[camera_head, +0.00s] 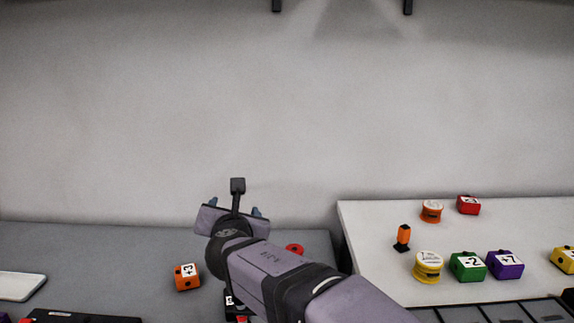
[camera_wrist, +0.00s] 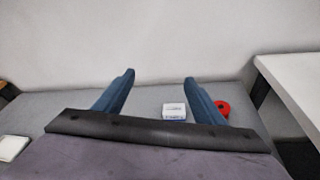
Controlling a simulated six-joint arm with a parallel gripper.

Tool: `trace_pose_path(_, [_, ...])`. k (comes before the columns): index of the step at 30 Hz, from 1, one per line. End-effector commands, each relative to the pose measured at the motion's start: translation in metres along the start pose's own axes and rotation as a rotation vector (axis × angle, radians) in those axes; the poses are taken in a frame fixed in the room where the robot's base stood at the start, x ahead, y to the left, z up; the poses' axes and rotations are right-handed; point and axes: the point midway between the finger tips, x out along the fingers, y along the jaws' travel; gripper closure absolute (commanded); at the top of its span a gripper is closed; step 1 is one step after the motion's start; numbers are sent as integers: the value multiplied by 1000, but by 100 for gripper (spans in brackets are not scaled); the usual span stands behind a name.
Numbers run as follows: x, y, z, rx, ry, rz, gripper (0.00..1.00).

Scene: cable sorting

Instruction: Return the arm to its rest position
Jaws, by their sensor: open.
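My gripper (camera_head: 235,207) is raised above the grey table (camera_head: 130,240), in front of the plain wall. In the wrist view my gripper (camera_wrist: 159,77) has its two blue fingers apart, with nothing held between them. The wall fills the space beyond the fingertips. The arm reaches in from the bottom of the head view and hides part of the grey table.
An orange block (camera_head: 187,277) and a red round object (camera_head: 294,249) lie near the arm. The raised white table (camera_head: 365,225) at right holds coloured blocks, including a green block (camera_head: 467,267).

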Motion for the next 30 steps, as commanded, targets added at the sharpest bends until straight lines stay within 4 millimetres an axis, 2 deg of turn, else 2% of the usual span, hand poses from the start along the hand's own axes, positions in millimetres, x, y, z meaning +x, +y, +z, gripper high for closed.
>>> trace_pose_path(1, [-6, -20, 15, 95, 28, -59, 36])
trace_pose_path(5, [-19, -81, 15, 378, 92, -228, 36])
trace_pose_path(8, [-38, -126, 12, 613, 122, -377, 36])
trace_pose_path(12, [-78, -183, 3, 949, 130, -605, 36])
trace_pose_path(15, [-114, -215, -5, 1188, 109, -777, 36])
trace_pose_path(18, [-154, -239, -14, 1424, 64, -955, 36])
trace_pose_path(22, [-211, -256, -25, 1724, -30, -1192, 36])
trace_pose_path(27, [-278, -258, -38, 2059, -195, -1478, 36])
trace_pose_path(30, [-306, -252, -44, 2202, -291, -1609, 36])
